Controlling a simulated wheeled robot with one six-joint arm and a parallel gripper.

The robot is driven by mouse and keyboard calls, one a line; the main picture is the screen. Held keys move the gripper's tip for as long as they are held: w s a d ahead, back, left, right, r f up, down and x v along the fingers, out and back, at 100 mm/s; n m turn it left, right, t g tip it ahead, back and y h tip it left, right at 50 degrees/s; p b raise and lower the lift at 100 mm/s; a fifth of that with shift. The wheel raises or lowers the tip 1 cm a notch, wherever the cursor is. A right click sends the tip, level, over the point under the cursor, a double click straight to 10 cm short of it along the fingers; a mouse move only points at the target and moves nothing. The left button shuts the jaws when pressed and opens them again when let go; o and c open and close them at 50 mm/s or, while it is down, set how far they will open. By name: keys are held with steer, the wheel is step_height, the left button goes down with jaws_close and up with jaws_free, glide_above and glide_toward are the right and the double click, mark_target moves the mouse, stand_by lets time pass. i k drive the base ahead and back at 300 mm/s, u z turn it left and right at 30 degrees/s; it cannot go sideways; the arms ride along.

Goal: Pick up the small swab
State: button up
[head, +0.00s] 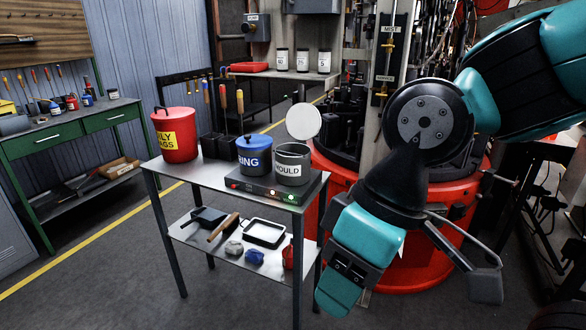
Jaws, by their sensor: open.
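Two upright swab handles stand in the dark holders (210,146) on the cart's top shelf: one with an orange-brown grip (223,97) and one with a similar grip (240,101) just to its right. Their heads are hidden inside the holders, so I cannot tell which is the small swab. My gripper (482,281) is at the lower right, well apart from the swabs and to the right of the cart. It is open; one dark finger shows and the rest is hard to make out. Nothing is seen in it.
The cart top (205,177) also bears a red bin (178,134), a blue pot (254,158) and a grey MOULD pot (292,165) on a base unit. A round white disc (303,121) stands behind. The red machine (425,265) is close behind my arm. Floor left of the cart is clear.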

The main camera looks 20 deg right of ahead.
mark_target(239, 94)
steer(key=u, duration=1.05)
steer(key=i, duration=2.3)
steer(key=z, duration=1.4)
